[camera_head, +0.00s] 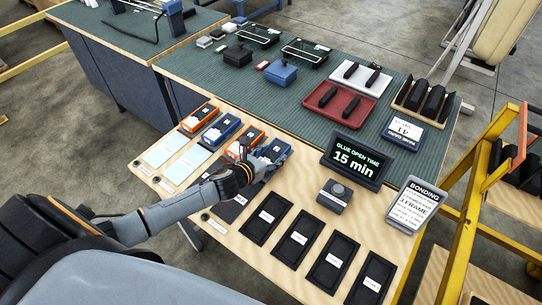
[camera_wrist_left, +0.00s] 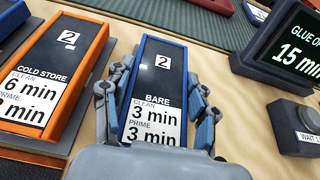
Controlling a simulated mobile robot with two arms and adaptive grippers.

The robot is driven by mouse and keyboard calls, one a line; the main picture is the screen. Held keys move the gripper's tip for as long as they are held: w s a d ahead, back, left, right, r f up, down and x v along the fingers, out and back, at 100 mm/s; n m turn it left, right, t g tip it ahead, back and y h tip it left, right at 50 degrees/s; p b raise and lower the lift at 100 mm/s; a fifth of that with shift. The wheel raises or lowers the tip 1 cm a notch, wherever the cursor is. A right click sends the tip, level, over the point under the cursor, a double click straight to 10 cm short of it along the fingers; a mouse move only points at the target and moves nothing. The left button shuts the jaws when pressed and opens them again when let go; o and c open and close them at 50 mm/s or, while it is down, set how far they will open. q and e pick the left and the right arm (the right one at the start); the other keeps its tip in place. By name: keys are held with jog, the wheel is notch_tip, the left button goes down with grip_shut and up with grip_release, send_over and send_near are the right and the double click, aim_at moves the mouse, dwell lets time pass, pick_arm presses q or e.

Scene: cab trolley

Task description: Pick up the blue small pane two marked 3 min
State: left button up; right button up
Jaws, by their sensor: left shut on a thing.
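The blue-edged small pane (camera_wrist_left: 158,75) has a dark face, a number 2, the word BARE and a white label reading CLEAN 3 min, PRIME 3 min. In the head view the blue pane (camera_head: 276,149) shows beyond my left gripper (camera_head: 250,168), which partly covers it. My left gripper (camera_wrist_left: 158,115) is shut on this pane, with fingers along both long sides near its labelled end. I cannot tell whether the pane is clear of the bench. My right gripper is not in view.
An orange-edged pane (camera_wrist_left: 45,75) marked 2, COLD STORE, 6 min lies close on the left. A glue timer reading 15 min (camera_head: 358,160) and a grey knob box (camera_head: 335,195) stand to the right. Several black trays (camera_head: 268,217) line the front; a bonding sign (camera_head: 411,205) stands at the right.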

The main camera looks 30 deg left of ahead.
aim_at(270, 156)
pick_arm(q)
jog(key=shift+r, duration=0.1)
jog(key=shift+r, duration=0.2)
jog(key=r, duration=0.3)
jog(key=shift+s+r, duration=0.2)
jog(key=shift+s, duration=0.1)
jog(key=s+r, duration=0.4)
jog(key=r, duration=0.1)
jog(key=shift+s+a+r, duration=0.1)
jog(key=shift+s, duration=0.2)
jog(key=d+b+v, duration=0.1)
jog(key=v, duration=0.8)
jog(key=shift+s+r, duration=0.15)
jog(key=shift+s, duration=0.15)
